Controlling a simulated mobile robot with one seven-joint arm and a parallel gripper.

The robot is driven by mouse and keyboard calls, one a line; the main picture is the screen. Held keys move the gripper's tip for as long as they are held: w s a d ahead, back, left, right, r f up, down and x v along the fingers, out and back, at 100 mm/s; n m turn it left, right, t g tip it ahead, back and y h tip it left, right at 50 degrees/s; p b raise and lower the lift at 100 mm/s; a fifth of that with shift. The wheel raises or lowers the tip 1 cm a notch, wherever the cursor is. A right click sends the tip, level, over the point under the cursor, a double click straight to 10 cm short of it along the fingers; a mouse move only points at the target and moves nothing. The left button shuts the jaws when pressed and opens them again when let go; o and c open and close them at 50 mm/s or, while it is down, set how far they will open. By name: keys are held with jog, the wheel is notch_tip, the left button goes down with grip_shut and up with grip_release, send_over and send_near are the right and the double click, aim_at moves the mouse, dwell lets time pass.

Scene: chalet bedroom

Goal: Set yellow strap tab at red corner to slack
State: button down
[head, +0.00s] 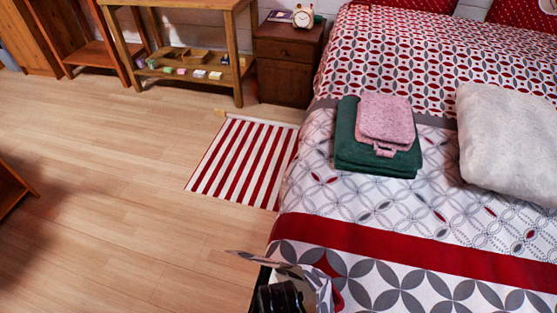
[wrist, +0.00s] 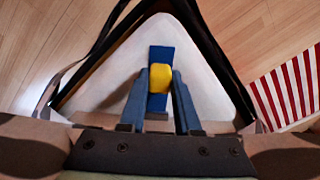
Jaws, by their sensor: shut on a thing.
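In the wrist view, the yellow strap tab (wrist: 160,78) sits on an upright blue strip (wrist: 159,55) on a pale triangular panel (wrist: 205,75) with dark edges. My gripper (wrist: 160,82) has its two blue-grey fingers on either side of the tab and is shut on it. I cannot make out any red corner mark or slack marking. In the head view, a dark part of my arm (head: 284,297) shows at the bottom, beside the bed's near corner, and hides most of the work area. The tab is not visible there.
The bed (head: 440,225) fills the right side, with folded green towels (head: 375,165), a pink one on top, and a pale cushion (head: 512,145). A red-striped rug (head: 240,160) lies beside it. A nightstand (head: 287,75) and wooden shelf (head: 185,85) stand behind.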

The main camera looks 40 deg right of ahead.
dwell(0.4)
jog(key=shift+s+d+r+p, duration=0.1)
jog(key=shift+d+p, duration=0.25)
jog(key=shift+d, duration=0.3)
jog(key=shift+s+d+r+p, duration=0.1)
jog(key=shift+d+p, duration=0.25)
jog(key=shift+d, duration=0.25)
jog(key=shift+d+f, duration=0.15)
jog(key=shift+f, duration=0.05)
jog(key=c, duration=0.6)
grip_release()
notch_tip(320, 180, up, 13)
jog(key=p, duration=0.3)
jog(key=shift+p, duration=0.3)
